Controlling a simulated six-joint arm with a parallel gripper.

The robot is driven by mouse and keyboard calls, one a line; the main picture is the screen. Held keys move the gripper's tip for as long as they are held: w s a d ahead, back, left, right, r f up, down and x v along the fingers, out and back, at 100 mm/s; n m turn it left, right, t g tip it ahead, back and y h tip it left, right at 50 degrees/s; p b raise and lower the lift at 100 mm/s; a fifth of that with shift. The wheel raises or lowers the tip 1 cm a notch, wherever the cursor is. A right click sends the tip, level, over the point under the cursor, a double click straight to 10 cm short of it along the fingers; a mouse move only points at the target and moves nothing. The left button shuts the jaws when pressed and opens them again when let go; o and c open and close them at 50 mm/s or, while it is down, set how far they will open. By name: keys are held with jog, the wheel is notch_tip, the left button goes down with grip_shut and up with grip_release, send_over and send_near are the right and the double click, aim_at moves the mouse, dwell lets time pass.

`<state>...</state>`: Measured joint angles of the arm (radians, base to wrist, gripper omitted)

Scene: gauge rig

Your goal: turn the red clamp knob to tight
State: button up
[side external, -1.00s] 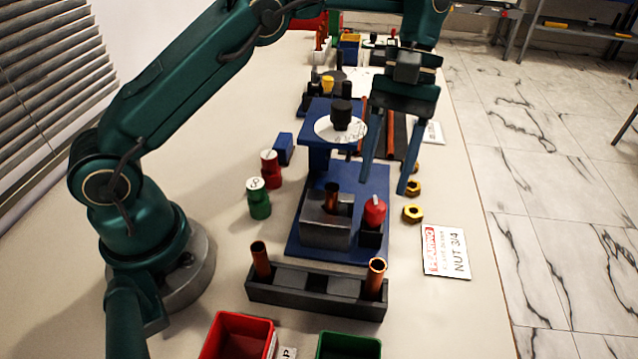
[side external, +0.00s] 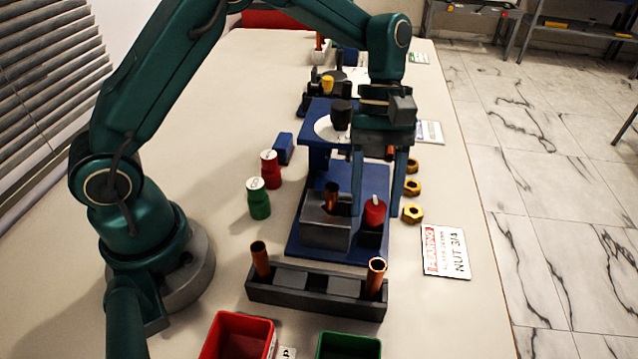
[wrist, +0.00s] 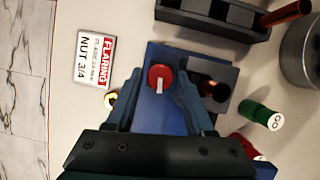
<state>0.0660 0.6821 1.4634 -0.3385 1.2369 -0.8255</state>
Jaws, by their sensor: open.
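The red clamp knob (side external: 375,212), with a white mark on its top, stands on a dark block on the blue rig base (side external: 297,243). My gripper (side external: 378,213) is open, fingers pointing down, with one finger on each side of the knob in the side view. In the wrist view my gripper (wrist: 153,92) has its two fingertips apart, and the red knob (wrist: 160,78) shows between them with clear gaps. I cannot tell whether the fingertips are down to the knob's height. A copper tube (side external: 331,198) stands in the grey clamp block (side external: 322,228) left of the knob.
A dark tube rack (side external: 315,288) with copper tubes stands in front. Brass nuts (side external: 413,213) and a flaring card (side external: 446,251) lie to the right. Green (side external: 259,199) and red (side external: 271,170) cylinders stand left. A black-topped post (side external: 341,116) rises close behind my gripper.

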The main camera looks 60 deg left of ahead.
jog(key=n, duration=0.1)
jog(key=n+t, duration=0.1)
jog(key=n, duration=0.1)
jog(key=n+h, duration=0.1)
jog(key=shift+s+n+t, duration=0.25)
jog(key=shift+n+t, duration=0.05)
jog(key=shift+n, duration=0.1)
jog(key=n+t, duration=0.1)
jog(key=n, duration=0.2)
jog(key=shift+r, duration=0.1)
jog(key=s+a+r+m+t, duration=0.3)
jog(key=r, duration=0.8)
jog(key=s+a+f+m+t+y, duration=0.2)
jog(key=s+a+m+y, duration=0.2)
jog(key=s+m, duration=0.5)
jog(key=a+m, duration=0.1)
jog(key=m, duration=0.5)
jog(key=shift+s+a+t, duration=0.25)
jog(key=shift+s+t, duration=0.15)
